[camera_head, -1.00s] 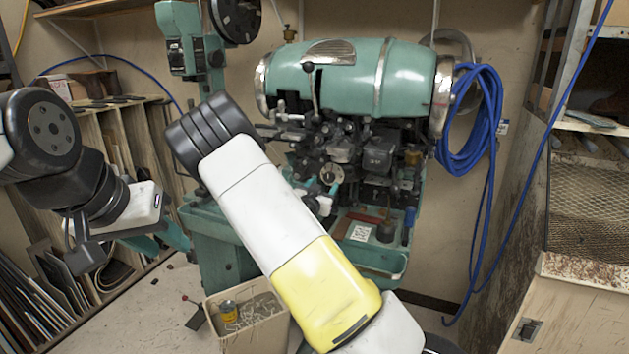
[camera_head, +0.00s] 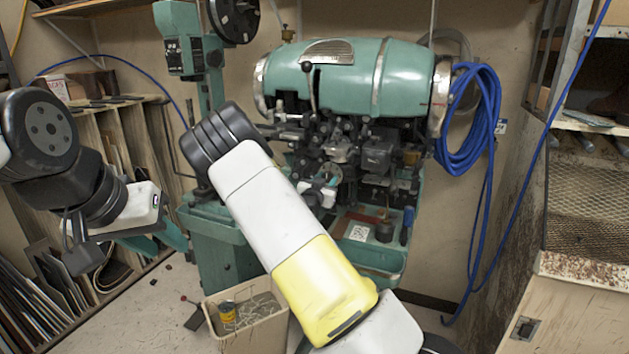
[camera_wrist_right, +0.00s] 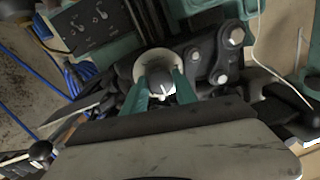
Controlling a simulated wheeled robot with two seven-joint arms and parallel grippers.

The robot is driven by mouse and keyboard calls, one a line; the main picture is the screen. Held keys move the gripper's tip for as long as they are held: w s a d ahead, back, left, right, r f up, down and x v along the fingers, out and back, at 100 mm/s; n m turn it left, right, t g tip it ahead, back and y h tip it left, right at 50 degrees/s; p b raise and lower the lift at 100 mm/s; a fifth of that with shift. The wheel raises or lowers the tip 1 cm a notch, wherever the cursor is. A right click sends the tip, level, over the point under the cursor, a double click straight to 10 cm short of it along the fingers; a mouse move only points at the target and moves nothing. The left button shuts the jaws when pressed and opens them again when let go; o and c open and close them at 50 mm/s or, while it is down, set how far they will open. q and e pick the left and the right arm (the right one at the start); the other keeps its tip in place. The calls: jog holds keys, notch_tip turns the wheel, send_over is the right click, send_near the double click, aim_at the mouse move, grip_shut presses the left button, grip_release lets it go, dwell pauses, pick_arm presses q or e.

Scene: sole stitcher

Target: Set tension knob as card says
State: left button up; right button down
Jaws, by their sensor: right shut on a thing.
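The tension knob (camera_wrist_right: 160,84), a round dark knob with a pale mark and a light ring behind it, shows in the right wrist view. My right gripper (camera_wrist_right: 166,88) has its two teal fingers closed on the knob's sides. In the head view my right gripper (camera_head: 322,190) is at the front of the teal stitching machine (camera_head: 345,75), and the knob is hard to make out there. A small white card (camera_head: 358,232) lies on the machine's lower tray; its print is too small to read. My left gripper (camera_head: 160,240) is at the left, away from the machine; its finger opening is unclear.
A bin (camera_head: 250,325) holding a yellow can (camera_head: 227,311) stands on the floor in front of the machine. A blue hose (camera_head: 470,120) hangs at its right. A wooden rack (camera_head: 120,135) is at the left and a worn cabinet (camera_head: 575,290) at the right.

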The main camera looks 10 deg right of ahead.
jog(key=shift+n, duration=0.4)
jog(key=n, duration=0.3)
jog(key=shift+r+n, duration=0.1)
jog(key=shift+n, duration=0.3)
jog(key=shift+a+n+g, duration=0.1)
jog(key=shift+n+g, duration=0.2)
jog(key=shift+n, duration=1.7)
jog(key=c, duration=1)
grip_release()
